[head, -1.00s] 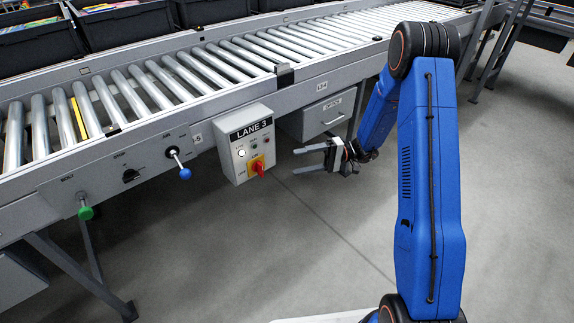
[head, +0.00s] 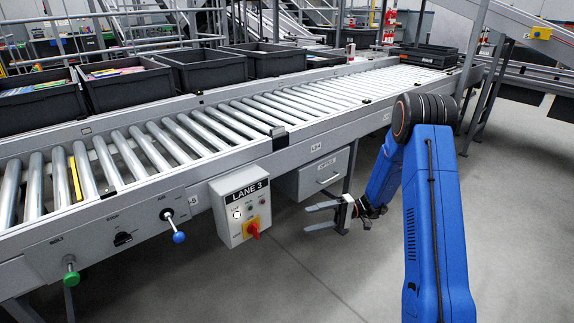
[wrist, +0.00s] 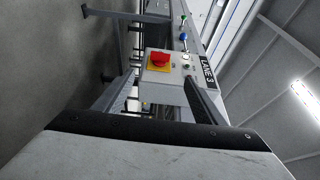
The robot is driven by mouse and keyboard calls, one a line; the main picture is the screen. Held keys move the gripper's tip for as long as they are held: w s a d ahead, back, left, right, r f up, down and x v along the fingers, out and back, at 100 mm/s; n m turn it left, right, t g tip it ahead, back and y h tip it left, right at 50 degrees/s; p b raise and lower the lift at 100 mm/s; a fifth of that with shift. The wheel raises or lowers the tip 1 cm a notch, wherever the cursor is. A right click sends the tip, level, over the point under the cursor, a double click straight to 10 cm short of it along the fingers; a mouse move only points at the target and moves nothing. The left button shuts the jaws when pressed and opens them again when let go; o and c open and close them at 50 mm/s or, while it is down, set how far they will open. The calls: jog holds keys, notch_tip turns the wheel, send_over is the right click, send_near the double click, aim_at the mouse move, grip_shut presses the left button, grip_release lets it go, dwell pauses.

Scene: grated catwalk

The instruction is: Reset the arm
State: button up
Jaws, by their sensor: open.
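My gripper (head: 322,216) is open and empty, with its two fingers pointing left. It hangs in the air beside the conveyor, to the right of the LANE 3 control box (head: 241,205). The box is grey with a red rotary switch (head: 253,230) on a yellow plate and a lit white button. In the wrist view the box (wrist: 166,88) shows beyond and between the two fingers (wrist: 160,105), apart from them, with the red switch (wrist: 160,60) facing me. My blue arm reaches in from the right.
The roller conveyor (head: 215,125) runs from lower left to upper right. A green knob (head: 71,278) and a blue knob (head: 178,237) stick out from its side. Dark bins (head: 204,70) stand behind it. A grey drawer unit (head: 318,176) hangs beneath. The floor in front is clear.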

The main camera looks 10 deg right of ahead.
jog(key=s+r+h, duration=0.9)
jog(key=s+r, duration=0.4)
jog(key=s, duration=0.5)
jog(key=s+d+r+m+t+h, duration=0.1)
jog(key=s+d+r+t+h, duration=0.2)
jog(key=s, duration=0.6)
jog(key=s+d+r+m+t+h, duration=0.1)
jog(key=s+d+r+t+h, duration=0.3)
jog(key=s+d, duration=0.3)
jog(key=shift+s+d+r+t+h, duration=0.2)
jog(key=shift+s+r+t+h, duration=0.05)
jog(key=shift+s+t+h, duration=0.65)
